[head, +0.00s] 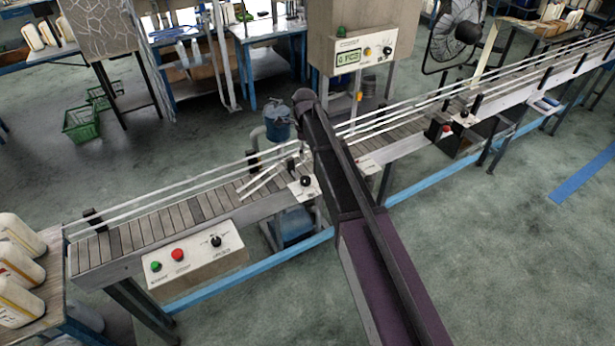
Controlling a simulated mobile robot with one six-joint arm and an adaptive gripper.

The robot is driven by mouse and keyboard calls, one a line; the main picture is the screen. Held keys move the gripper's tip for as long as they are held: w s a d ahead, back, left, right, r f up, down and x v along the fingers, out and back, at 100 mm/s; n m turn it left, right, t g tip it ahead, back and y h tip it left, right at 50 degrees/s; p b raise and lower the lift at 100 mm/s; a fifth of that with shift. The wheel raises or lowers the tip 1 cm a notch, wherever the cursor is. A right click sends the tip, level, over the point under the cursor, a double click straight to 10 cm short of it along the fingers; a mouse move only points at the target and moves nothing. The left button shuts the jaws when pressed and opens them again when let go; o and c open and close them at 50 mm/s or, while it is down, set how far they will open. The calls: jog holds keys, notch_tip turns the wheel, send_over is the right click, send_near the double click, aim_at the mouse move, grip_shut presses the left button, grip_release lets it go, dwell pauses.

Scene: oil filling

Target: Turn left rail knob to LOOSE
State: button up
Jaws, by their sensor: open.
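A small black knob (306,181) stands on a white plate (301,191) at the front edge of the left conveyor (165,222), just left of my arm. It appears to be the left rail knob. Its setting and any label are too small to read. A similar dark knob on a pale plate (463,115) is on the right conveyor stretch. My arm rises from the bottom right across the middle, and its far joint is above and behind the left knob. My gripper cannot be made out; my arm seems to hide it.
A control box (196,258) with green and red buttons and a black selector hangs on the left conveyor. White rails (180,190) run along the belt. A filler cabinet (362,45) stands behind. White jugs (18,270) sit at far left. The front floor is clear.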

aim_at(305, 179)
jog(key=shift+f, duration=0.15)
notch_tip(305, 179, down, 14)
jog(key=b, duration=1.3)
jog(key=shift+r+b, duration=0.25)
jog(key=shift+b, duration=0.15)
